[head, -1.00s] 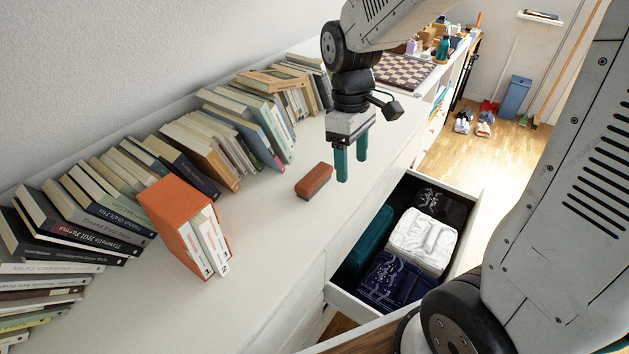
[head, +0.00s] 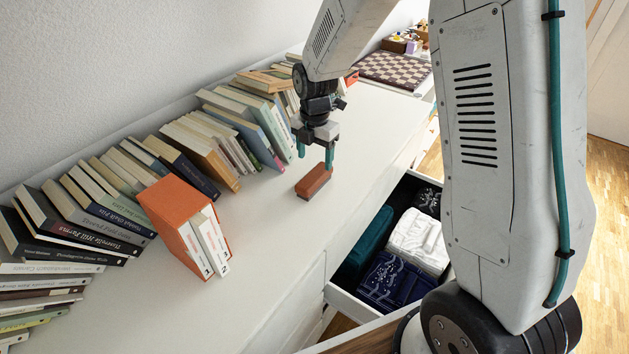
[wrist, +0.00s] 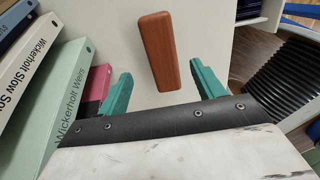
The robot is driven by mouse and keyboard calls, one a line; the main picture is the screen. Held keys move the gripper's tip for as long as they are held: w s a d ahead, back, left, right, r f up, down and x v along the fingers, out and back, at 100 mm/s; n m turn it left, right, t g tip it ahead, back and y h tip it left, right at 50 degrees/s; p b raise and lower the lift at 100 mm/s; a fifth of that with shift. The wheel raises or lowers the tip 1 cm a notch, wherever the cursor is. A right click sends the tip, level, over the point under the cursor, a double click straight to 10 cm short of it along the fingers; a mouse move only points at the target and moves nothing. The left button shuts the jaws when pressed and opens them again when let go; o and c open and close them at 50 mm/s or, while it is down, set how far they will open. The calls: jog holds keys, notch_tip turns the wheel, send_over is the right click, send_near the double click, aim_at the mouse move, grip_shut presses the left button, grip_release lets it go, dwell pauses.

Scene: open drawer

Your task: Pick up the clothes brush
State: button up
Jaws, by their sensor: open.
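The clothes brush (head: 313,182) is a small reddish-brown wooden block lying on the white dresser top, to the right of the orange box file. It also shows in the wrist view (wrist: 159,50), lying lengthwise between and a little beyond my fingertips. My gripper (head: 315,162) has two teal fingers spread apart, close above the far end of the brush in the head view. In the wrist view my gripper (wrist: 158,80) is open and empty, with a finger on each side of the brush's line.
A row of books (head: 205,150) leans along the wall, near my gripper's left side in the wrist view. The orange box file (head: 180,215) stands nearer. An open drawer (head: 340,296) with folded clothes juts out to the right. A chessboard (head: 395,69) lies at the far end.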

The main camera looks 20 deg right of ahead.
aim_at(314, 175)
jog(key=f, duration=0.6)
jog(key=shift+s+a+f, duration=0.1)
jog(key=shift+s+a, duration=0.05)
jog(key=shift+s, duration=0.15)
jog(key=c, duration=1.2)
jog(key=shift+r, duration=0.65)
notch_tip(314, 175, up, 2)
jog(key=shift+r, duration=0.2)
jog(key=s, duration=0.9)
jog(key=s+r, duration=0.1)
jog(key=s, duration=0.4)
jog(key=shift+s+r, duration=0.1)
jog(key=shift+s, duration=0.9)
